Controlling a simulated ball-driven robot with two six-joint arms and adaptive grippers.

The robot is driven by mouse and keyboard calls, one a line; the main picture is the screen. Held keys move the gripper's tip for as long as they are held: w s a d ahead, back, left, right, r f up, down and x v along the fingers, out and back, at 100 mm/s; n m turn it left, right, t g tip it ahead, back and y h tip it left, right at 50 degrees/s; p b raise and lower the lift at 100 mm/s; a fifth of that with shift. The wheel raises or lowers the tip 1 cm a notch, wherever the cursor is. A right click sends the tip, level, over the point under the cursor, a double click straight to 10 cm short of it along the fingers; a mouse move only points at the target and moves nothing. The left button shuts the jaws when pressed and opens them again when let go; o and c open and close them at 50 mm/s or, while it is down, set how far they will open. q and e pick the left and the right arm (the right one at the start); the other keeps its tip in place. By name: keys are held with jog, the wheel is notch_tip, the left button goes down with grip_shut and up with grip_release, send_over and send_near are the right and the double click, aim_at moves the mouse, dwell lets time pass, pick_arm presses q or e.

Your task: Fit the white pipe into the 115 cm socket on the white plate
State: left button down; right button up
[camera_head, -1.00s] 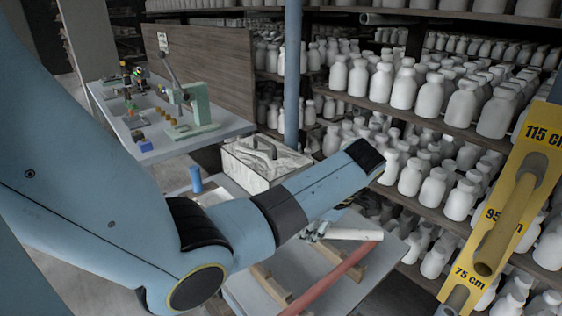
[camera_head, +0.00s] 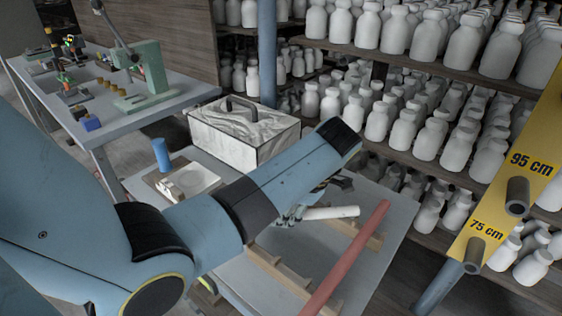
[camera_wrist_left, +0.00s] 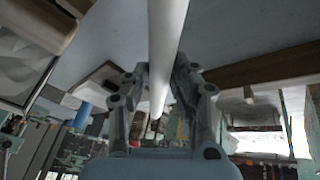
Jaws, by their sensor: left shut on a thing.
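My left gripper (camera_head: 292,214) is low over the worktable, partly hidden by my own arm. It is shut on the white pipe (camera_head: 332,212), whose free end sticks out to the right. In the left wrist view the white pipe (camera_wrist_left: 166,40) runs between the two fingers of the left gripper (camera_wrist_left: 160,85). A yellow plate (camera_head: 500,190) stands at the right with dark sockets (camera_head: 517,196) and the labels 95 cm and 75 cm. No 115 cm socket and no white plate with sockets show now. My right gripper is out of view.
A red pipe (camera_head: 350,256) lies across wooden rests (camera_head: 275,262) on the worktable (camera_head: 385,210). A marbled white box (camera_head: 243,138), a blue cylinder (camera_head: 161,154) and a small board (camera_head: 188,180) stand at its back left. Shelves of white bottles (camera_head: 447,140) line the back.

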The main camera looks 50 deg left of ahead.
pick_arm(q)
jog(key=shift+d+r, duration=0.15)
jog(key=c, duration=1.5)
grip_release()
jog(key=shift+d+r, duration=0.1)
jog(key=shift+d, duration=0.15)
jog(key=shift+o, duration=1.9)
jog(key=shift+a, duration=0.15)
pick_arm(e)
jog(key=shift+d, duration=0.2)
